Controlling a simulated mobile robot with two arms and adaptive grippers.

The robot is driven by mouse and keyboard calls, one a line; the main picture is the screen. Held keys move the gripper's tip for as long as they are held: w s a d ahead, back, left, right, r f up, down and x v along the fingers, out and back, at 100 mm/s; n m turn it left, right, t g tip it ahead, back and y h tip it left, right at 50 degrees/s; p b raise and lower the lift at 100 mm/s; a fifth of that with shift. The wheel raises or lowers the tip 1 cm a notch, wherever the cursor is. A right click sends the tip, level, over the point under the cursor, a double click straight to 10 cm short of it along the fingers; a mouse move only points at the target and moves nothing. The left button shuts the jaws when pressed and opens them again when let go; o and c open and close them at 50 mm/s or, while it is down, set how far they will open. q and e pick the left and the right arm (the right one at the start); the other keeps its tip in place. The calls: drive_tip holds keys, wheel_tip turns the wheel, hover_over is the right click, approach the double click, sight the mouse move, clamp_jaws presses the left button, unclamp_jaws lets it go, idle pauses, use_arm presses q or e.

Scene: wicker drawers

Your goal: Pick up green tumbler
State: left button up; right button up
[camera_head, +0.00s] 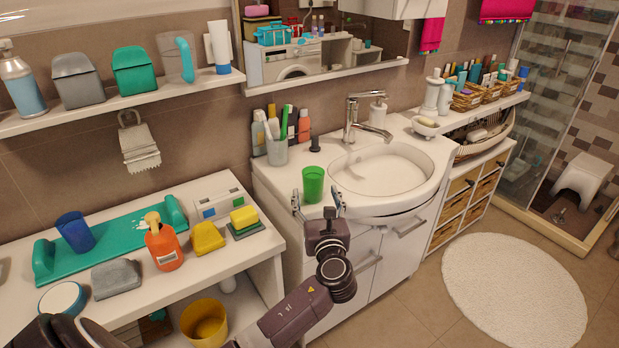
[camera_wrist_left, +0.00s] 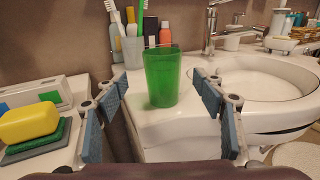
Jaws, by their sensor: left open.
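The green tumbler (camera_head: 313,184) stands upright on the white sink counter, left of the basin. In the left wrist view the tumbler (camera_wrist_left: 161,78) is centred just beyond the fingers. My left gripper (camera_head: 318,202) is open and empty, at the counter's front edge in front of the tumbler. In the left wrist view its padded fingers (camera_wrist_left: 160,105) are spread wide, one to each side, and do not touch the tumbler. My right gripper cannot be made out in either view.
A cup with toothbrushes (camera_head: 277,150) and several bottles stand behind the tumbler. The sink basin (camera_head: 382,170) and faucet (camera_head: 362,115) are to its right.

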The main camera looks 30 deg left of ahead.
sight(315, 181)
use_arm(q)
drive_tip(key=shift+w+a+r, duration=0.25)
drive_tip(key=shift+r, duration=0.05)
drive_tip(key=shift+w+a+r, duration=0.15)
drive_tip(key=shift+w+r, duration=0.05)
drive_tip(key=x, duration=0.3)
drive_tip(key=shift+w+r+p, duration=0.3)
drive_tip(key=shift+p, duration=0.05)
drive_tip(key=shift+x, duration=1.1)
drive_tip(key=shift+w+a+f, duration=0.15)
drive_tip(key=shift+w+a, duration=0.05)
drive_tip(key=shift+w, duration=0.05)
drive_tip(key=c, duration=1.3)
use_arm(e)
drive_tip(key=shift+s+d+r, duration=0.3)
drive_tip(key=shift+s+d, duration=0.1)
drive_tip(key=shift+s, duration=0.35)
